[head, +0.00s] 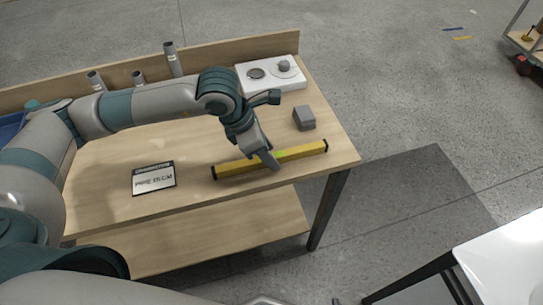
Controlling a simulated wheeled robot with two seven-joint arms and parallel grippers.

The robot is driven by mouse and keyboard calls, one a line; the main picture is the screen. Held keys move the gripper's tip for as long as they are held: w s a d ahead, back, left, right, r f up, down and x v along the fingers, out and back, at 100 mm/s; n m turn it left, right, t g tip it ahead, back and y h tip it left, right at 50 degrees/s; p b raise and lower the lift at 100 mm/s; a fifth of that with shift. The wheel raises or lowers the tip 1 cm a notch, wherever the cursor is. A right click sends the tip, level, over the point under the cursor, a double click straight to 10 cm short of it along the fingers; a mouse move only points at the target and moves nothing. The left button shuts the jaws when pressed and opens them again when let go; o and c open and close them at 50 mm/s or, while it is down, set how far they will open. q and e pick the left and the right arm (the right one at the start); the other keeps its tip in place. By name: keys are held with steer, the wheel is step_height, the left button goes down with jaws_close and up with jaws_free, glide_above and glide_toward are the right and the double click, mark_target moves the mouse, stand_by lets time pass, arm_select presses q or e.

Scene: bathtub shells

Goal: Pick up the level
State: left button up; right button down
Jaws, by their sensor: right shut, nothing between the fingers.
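The level is a long yellow bar (305,151) with dark ends and a green spot near its middle. It lies on the wooden workbench near the front edge, slanting up to the right.
On the workbench (105,215) are a black-and-white sign (154,178), a grey block (304,118) behind the level, and a white plate with round parts (255,86). Several grey tubes (172,60) stand at the back left. A white table (505,260) is at lower right.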

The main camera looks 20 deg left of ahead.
arm_select(q)
steer(key=shift+c, duration=0.6)
jaws_close()
steer(key=shift+r, duration=0.1)
